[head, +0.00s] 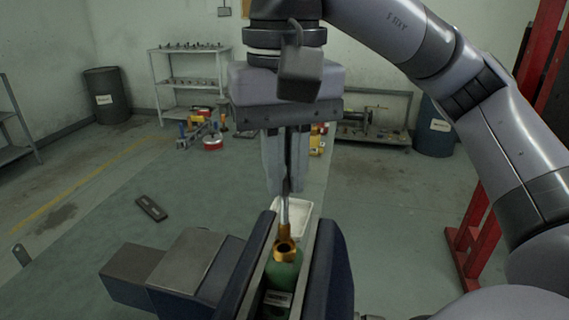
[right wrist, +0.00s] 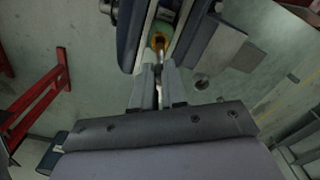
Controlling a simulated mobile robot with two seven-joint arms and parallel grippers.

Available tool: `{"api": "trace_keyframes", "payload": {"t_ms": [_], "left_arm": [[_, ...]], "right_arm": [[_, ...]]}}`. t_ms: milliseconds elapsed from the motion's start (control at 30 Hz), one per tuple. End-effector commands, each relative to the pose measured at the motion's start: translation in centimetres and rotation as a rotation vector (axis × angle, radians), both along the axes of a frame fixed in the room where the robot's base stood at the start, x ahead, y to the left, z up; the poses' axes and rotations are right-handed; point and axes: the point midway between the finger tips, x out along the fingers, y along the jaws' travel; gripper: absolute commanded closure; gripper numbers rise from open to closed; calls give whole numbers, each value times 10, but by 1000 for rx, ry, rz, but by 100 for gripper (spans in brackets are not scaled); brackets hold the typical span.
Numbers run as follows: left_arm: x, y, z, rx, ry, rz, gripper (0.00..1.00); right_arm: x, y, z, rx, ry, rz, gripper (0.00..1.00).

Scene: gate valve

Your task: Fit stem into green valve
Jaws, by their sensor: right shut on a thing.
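The green valve (head: 287,272) is clamped upright between the jaws of a blue vise (head: 336,270). Its brass mouth (head: 286,254) faces up; the green body also shows in the right wrist view (right wrist: 163,28). My right gripper (head: 284,190) points down above the valve and is shut on the stem (head: 284,213), a thin silver rod with brass at its lower end. The stem's lower end is at the brass mouth; I cannot tell whether it is inside or just above. The vise jaws hide the valve's lower part. My left gripper is not in view.
A dark flat object (head: 151,208) lies on the green bench top (head: 95,225). A white tray (head: 301,208) is behind the vise.

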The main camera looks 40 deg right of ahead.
Motion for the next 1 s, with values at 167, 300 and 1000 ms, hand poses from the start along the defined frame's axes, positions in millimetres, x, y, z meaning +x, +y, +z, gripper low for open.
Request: {"api": "trace_keyframes", "payload": {"t_ms": [167, 300, 1000], "left_arm": [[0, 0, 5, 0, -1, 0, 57], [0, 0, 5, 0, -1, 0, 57], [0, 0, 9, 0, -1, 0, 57]], "right_arm": [[0, 0, 1, 0, 0, 0, 100], [0, 0, 0, 0, -1, 0, 100], [0, 0, 0, 0, 1, 0, 100]]}}
